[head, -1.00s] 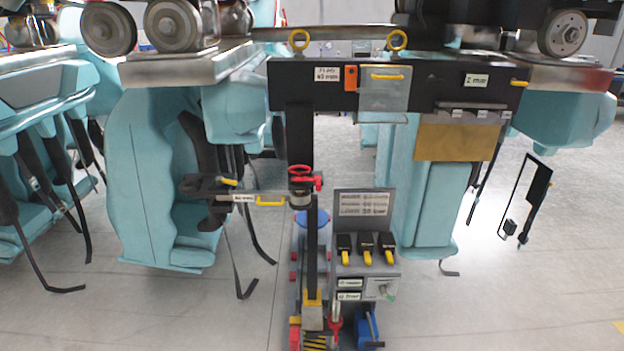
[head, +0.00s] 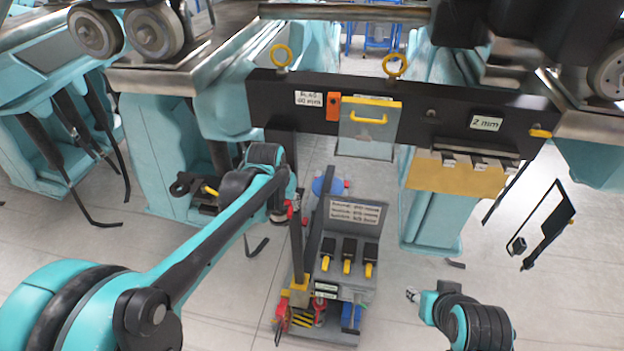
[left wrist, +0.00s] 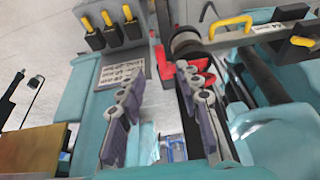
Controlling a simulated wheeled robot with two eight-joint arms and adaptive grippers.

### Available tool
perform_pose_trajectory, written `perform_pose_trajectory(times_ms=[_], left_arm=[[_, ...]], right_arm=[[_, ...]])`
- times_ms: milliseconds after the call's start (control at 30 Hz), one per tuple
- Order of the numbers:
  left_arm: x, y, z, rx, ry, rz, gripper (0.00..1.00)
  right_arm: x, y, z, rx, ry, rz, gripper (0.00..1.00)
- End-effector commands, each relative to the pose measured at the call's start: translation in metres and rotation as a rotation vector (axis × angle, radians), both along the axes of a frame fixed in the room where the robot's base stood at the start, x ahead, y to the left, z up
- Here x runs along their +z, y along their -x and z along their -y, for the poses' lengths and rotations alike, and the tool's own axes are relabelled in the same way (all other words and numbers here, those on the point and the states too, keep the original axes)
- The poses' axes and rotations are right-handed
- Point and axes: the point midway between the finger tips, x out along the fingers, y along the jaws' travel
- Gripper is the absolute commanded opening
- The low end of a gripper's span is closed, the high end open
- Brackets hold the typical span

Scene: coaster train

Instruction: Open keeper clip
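No part is labelled as the keeper clip, and I cannot tell which one it is. An orange piece (head: 333,107) sits on the black beam (head: 420,122), left of a clear plate with a yellow handle (head: 368,120). A yellow tab (head: 540,133) is at the beam's right end. My left arm reaches in from the left to the black post, where it hides most of the red fitting (head: 292,208). In the left wrist view my left gripper (left wrist: 162,85) is open and empty, its fingers pointing toward the red fitting (left wrist: 195,68). At the lower right, my right gripper (head: 413,295) is barely visible.
A grey panel box (head: 345,260) with yellow-tipped black switches stands beside the post. Teal ride seats with hanging black straps flank the beam. A tan plate (head: 455,178) hangs under it. Bare floor (head: 560,310) lies at the lower right.

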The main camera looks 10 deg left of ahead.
Motion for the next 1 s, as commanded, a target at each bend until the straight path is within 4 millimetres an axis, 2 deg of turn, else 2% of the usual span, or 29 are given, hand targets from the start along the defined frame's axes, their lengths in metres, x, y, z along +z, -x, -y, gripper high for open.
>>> perform_pose_trajectory(times_ms=[33,167,400,600,967,1000], left_arm=[[0.004,-0.004,0.000,0.000,0.000,-0.004,0.34],[-0.007,-0.009,0.000,0.000,0.000,-0.008,0.34],[-0.044,-0.024,0.000,-0.001,-0.001,-0.007,0.34],[-0.066,-0.033,0.001,0.000,0.000,-0.006,0.34],[-0.071,-0.035,0.000,0.000,0.000,-0.006,0.34],[-0.071,-0.035,0.000,0.000,0.000,-0.006,0.24]], right_arm=[[0.006,0.000,0.000,0.000,0.000,0.000,0.40],[0.003,0.001,0.000,0.000,0.000,-0.001,0.40],[-0.004,0.001,0.000,0.000,0.000,-0.001,0.40],[-0.007,0.000,0.000,0.000,0.000,0.000,0.40],[-0.007,0.000,0.000,0.000,0.000,0.000,0.40],[-0.007,0.000,0.000,0.000,0.000,0.000,0.40]])
